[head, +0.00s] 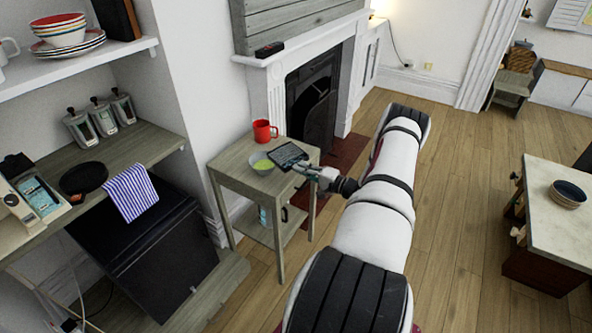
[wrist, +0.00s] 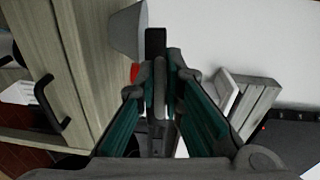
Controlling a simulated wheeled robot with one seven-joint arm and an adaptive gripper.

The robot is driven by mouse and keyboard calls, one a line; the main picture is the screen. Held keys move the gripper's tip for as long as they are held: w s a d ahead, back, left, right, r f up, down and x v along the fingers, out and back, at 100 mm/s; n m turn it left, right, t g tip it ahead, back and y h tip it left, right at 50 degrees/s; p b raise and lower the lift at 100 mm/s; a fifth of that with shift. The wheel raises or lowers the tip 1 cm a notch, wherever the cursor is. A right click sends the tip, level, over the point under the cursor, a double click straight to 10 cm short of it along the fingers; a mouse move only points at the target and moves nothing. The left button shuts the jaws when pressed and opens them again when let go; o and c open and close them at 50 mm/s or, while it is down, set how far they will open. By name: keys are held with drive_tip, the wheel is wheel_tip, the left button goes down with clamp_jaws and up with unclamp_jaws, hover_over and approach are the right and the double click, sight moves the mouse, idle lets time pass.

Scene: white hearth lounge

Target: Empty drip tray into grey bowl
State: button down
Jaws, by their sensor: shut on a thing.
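My gripper (head: 325,178) is shut on the dark rectangular drip tray (head: 287,155), gripping it at its near right end. In the wrist view the tray (wrist: 155,42) shows only as a narrow dark edge between the fingertips (wrist: 160,85). The tray is above the right part of the small wooden side table, right of the grey bowl and close to it. The small bowl (head: 262,169) stands on the table and shows yellow-green inside; I cannot tell whether that is liquid. In the wrist view the bowl's grey outside (wrist: 126,32) shows beside the tray. The tray's contents cannot be made out.
A red mug (head: 264,131) stands behind the bowl on the side table (head: 238,171). The table has a dark drawer handle (wrist: 48,102) and a lower shelf with a bottle (head: 263,215). A counter (head: 150,143) is at left, the fireplace (head: 312,98) behind. Open floor lies right.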

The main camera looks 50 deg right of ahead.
drive_tip(key=shift+f+m+t+b, duration=0.4)
drive_tip(key=shift+f+b, duration=0.3)
drive_tip(key=shift+b, duration=0.1)
drive_tip(key=shift+r, duration=0.1)
wheel_tip(320, 180, up, 4)
drive_tip(key=shift+f+p, duration=0.1)
drive_tip(key=shift+p, duration=1.05)
